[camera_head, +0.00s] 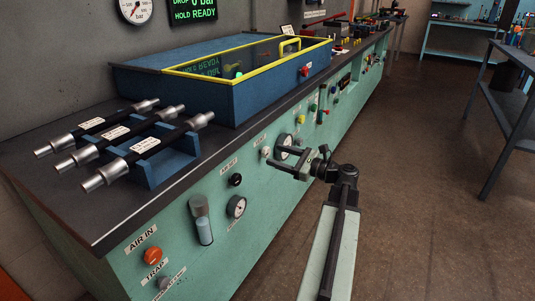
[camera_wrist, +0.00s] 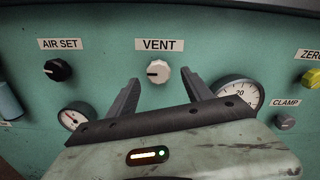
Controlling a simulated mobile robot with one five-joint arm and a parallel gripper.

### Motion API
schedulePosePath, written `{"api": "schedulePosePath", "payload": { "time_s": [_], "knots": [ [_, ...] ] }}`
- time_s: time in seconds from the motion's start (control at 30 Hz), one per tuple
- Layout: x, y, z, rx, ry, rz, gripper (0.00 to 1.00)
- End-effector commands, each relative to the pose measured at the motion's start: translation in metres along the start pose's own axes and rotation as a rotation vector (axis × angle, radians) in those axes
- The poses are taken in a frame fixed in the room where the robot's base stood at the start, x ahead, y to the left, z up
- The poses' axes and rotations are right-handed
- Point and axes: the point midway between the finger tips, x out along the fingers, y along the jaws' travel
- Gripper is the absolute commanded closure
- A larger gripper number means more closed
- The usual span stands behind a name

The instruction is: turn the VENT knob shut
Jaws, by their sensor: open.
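The VENT knob (camera_wrist: 158,72) is a round white knob on the green panel, under its VENT label (camera_wrist: 159,45). A short dark mark on its face appears to point left. It also shows in the head view (camera_head: 265,152), small and near the upper edge of the panel. My gripper (camera_wrist: 163,87) is open and empty. Its two fingers point at the panel, one to each side below the knob, and the knob shows between and just above their tips. In the head view my gripper (camera_head: 283,163) is in front of the panel, right of the knob. I see no contact with the knob.
The black AIR SET knob (camera_wrist: 58,70) is to the left and a dial gauge (camera_wrist: 240,92) is close by the right finger. A smaller gauge (camera_wrist: 72,118) sits lower left. The grey CLAMP knob (camera_wrist: 285,122) is farther right. The floor (camera_head: 410,190) beside the bench is clear.

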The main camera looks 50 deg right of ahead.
Motion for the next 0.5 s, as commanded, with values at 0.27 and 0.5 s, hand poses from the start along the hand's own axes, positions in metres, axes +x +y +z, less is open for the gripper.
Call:
{"api": "schedulePosePath", "payload": {
  "time_s": [0.27,0.5],
  "knots": [
    [0.037,0.003,0.001,0.000,-0.001,0.005,0.41],
    [0.039,0.003,0.001,0.000,-0.002,0.006,0.41]
  ]
}}
